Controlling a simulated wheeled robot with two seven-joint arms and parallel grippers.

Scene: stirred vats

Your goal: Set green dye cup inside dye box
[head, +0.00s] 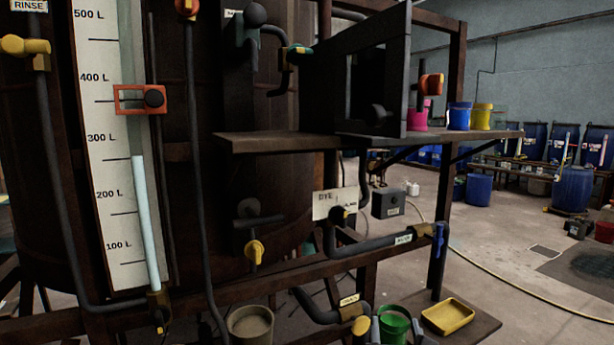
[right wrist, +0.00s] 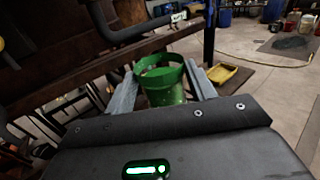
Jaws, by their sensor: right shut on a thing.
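The green dye cup (head: 394,324) is low in the head view, near the bottom edge. My right gripper (head: 396,333) is shut on it, with one grey finger on each side. The right wrist view shows the green cup (right wrist: 163,82) upright between the fingers of my right gripper (right wrist: 162,90), its open rim up. A dark box with a square-framed front (head: 398,60) stands on the wooden shelf, above the cup; I take it for the dye box. Its inside is too dark to make out. My left gripper is not in view.
Pink (head: 417,115), blue (head: 459,116) and yellow (head: 481,117) cups stand right of the box on the shelf (head: 280,141). Pipes and valves (head: 370,243) run between the green cup and the shelf. A yellow tray (head: 447,316) and a beige bucket (head: 250,325) flank the cup.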

